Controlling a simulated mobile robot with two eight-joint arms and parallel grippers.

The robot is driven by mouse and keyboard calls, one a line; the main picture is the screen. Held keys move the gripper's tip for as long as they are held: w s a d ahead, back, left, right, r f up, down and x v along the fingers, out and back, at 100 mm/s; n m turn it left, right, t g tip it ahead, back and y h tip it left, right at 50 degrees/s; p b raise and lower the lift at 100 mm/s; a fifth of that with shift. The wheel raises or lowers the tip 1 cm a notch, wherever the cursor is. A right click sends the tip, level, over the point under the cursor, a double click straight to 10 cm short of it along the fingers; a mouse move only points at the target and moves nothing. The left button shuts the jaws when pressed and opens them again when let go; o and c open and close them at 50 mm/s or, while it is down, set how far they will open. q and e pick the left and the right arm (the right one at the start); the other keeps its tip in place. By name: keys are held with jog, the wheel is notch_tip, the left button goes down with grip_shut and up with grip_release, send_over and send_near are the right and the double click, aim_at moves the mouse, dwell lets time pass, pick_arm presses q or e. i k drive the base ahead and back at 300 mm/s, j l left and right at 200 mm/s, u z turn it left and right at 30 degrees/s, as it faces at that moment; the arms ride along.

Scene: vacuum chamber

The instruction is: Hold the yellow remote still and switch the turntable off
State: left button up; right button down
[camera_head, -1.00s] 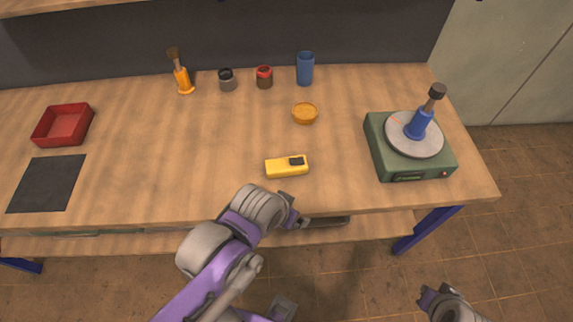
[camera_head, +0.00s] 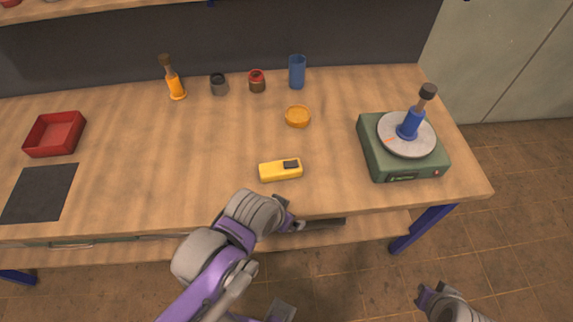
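A shallow orange dish (camera_head: 297,117) lies behind the remote. Along the back stand an orange-handled brush (camera_head: 175,84), a grey jar (camera_head: 219,85), a red-topped jar (camera_head: 257,81) and a blue cup (camera_head: 297,72). A red tray (camera_head: 38,150) and dark mat (camera_head: 39,193) are left.

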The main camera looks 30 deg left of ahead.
aim_at(291, 164)
jog(key=l+u, duration=0.15)
jog(key=u, duration=1.1)
jog(key=k+j, duration=0.05)
